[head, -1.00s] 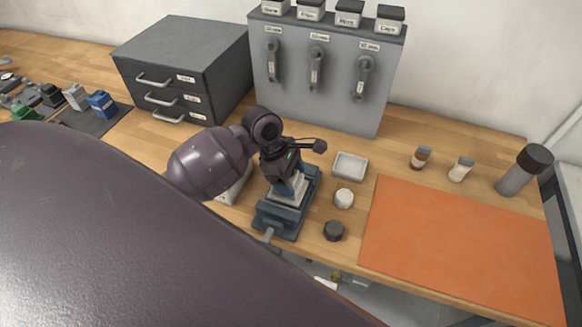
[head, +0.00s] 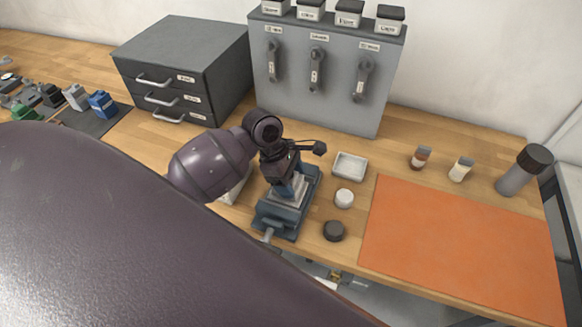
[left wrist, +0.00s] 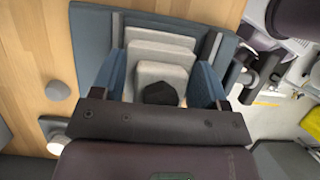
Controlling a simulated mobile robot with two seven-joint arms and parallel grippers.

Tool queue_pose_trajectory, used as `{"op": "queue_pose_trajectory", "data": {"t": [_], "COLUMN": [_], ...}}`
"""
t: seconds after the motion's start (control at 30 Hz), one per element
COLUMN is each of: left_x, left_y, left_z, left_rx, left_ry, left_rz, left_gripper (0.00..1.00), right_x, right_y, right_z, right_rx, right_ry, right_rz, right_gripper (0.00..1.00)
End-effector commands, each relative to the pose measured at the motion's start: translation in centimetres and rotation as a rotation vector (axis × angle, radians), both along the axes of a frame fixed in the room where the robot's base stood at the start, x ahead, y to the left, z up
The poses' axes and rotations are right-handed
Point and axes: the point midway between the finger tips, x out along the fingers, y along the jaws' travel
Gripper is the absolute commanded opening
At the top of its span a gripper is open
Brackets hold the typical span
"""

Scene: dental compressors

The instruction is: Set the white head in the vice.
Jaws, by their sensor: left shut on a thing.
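The blue-grey vice (head: 272,222) stands near the bench's front edge, its handle toward the front. It fills the upper part of the left wrist view (left wrist: 88,30). The white head (head: 291,190) is a pale stepped block with a dark knob on it. It also shows in the left wrist view (left wrist: 160,52), over the vice and between the jaw sides. My left gripper (head: 289,184) points down over the vice, its blue fingers shut on the head's sides. Whether the head rests on the vice bed cannot be told. My right gripper is not in view.
A white tray (head: 350,166), white puck (head: 344,198) and dark puck (head: 334,231) lie just right of the vice. Farther right are an orange mat (head: 460,245) and small bottles. A grey drawer unit (head: 185,65) and a panel (head: 320,95) stand behind.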

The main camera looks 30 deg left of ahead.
Motion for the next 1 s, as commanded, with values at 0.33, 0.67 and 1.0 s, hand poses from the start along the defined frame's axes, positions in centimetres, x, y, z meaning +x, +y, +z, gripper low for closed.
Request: {"op": "queue_pose_trajectory", "data": {"t": [0.33, 0.67, 1.0], "left_x": [0.05, -0.04, 0.04], "left_y": [-0.01, 0.01, 0.00], "left_z": [0.08, -0.05, 0.75], "left_rx": [0.000, 0.001, 0.000], "left_ry": [-0.002, 0.001, -0.002], "left_rz": [0.000, 0.000, -0.001], "left_gripper": [0.89, 1.00, 1.00], "right_x": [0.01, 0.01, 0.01], "right_y": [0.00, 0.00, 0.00], "right_z": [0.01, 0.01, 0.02], "right_rx": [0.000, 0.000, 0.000], "right_ry": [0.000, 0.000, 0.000], "right_rz": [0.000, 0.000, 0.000], "right_gripper": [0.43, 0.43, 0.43]}}
